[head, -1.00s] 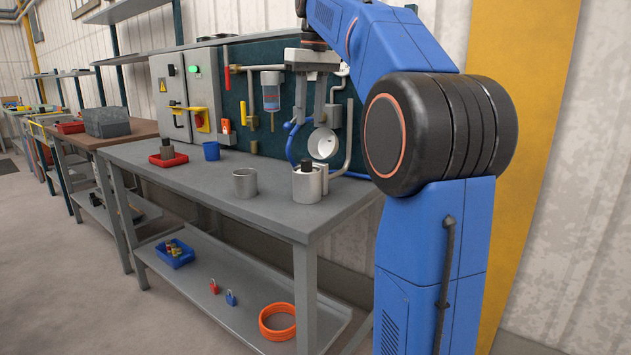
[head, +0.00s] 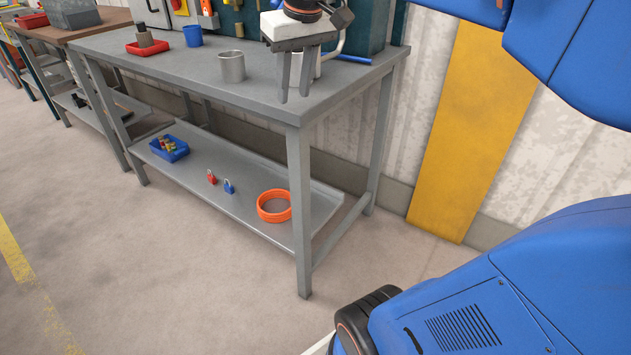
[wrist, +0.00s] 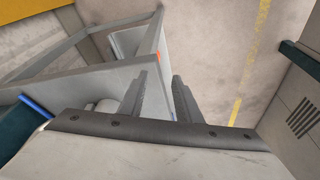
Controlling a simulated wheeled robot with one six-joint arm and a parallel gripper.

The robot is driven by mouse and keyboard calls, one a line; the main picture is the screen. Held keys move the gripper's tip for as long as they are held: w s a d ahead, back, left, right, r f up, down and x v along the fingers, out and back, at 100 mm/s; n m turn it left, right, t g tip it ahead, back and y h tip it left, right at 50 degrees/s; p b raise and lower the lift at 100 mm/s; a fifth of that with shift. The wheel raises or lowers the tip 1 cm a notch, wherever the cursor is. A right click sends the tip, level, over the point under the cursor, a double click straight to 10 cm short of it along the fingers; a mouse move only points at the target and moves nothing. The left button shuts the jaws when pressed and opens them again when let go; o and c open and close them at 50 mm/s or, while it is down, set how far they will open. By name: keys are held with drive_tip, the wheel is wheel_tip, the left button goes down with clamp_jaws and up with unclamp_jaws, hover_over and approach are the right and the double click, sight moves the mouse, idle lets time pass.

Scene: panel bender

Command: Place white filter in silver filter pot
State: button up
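The silver pot (head: 232,67) stands upright on the grey bench, left of my gripper, in the head view; its inside is too small to see clearly. A white cylinder (head: 297,67), which looks like the white filter, stands near the bench's right front corner, mostly hidden behind my gripper's fingers. My gripper (head: 294,98) points down in front of it, fingers apart and nothing visible between them. In the wrist view my gripper (wrist: 160,76) also shows open, with part of a whitish cylinder (wrist: 105,105) left of the left finger.
The bench (head: 180,74) also carries a blue cup (head: 193,37) and a red tray (head: 130,47) with a dark cylinder. The lower shelf (head: 235,208) holds a blue bin (head: 169,150), small padlocks and orange rings (head: 274,206). Floor in front is clear.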

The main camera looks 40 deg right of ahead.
drive_tip(key=s+a+f, duration=0.2)
drive_tip(key=s+f, duration=0.4)
drive_tip(key=f, duration=0.4)
drive_tip(key=s+a+f+t, duration=0.1)
drive_tip(key=s+a+f, duration=0.1)
drive_tip(key=s+f, duration=0.5)
wheel_tip(320, 180, down, 4)
drive_tip(key=shift+s+a+t, duration=0.25)
drive_tip(key=shift+s+t, duration=0.05)
